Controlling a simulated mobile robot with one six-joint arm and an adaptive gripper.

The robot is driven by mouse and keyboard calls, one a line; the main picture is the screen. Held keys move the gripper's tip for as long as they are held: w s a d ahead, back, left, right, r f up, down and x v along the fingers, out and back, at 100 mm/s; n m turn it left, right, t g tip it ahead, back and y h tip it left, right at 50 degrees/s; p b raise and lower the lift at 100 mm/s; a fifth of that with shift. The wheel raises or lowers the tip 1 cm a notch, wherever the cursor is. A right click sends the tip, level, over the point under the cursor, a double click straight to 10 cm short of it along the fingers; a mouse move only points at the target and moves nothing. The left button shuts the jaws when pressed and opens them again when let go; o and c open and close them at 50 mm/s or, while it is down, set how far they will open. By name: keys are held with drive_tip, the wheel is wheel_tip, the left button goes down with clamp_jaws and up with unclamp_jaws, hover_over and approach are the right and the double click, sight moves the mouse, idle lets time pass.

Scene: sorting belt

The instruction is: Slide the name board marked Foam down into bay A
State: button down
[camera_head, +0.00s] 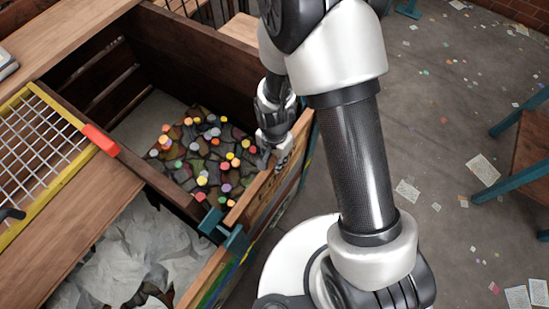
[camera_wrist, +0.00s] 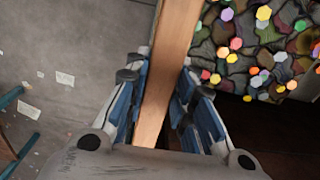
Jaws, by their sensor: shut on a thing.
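A light wooden board (camera_head: 257,205) stands along the front side of a dark wooden bay (camera_head: 200,50) and carries dark lettering that I cannot read. My gripper (camera_head: 283,155) is at the board's far end, on its top edge. In the wrist view the board's top edge (camera_wrist: 172,45) runs between the two blue-padded fingers of my gripper (camera_wrist: 158,80), which are shut on it. I take this as the name board. How deep it sits is hidden, and no letter A shows on the bay.
The bay holds dark lumps with several coloured caps (camera_head: 230,155). A nearer bay holds crumpled pale sheets (camera_head: 130,245). A teal bracket (camera_head: 222,228) stands between them. A yellow-framed mesh (camera_head: 38,150) lies at left. Littered grey floor (camera_head: 440,110) is open at right.

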idle(0.4)
wheel_tip(320, 180, up, 21)
drive_tip(key=p, duration=1.6)
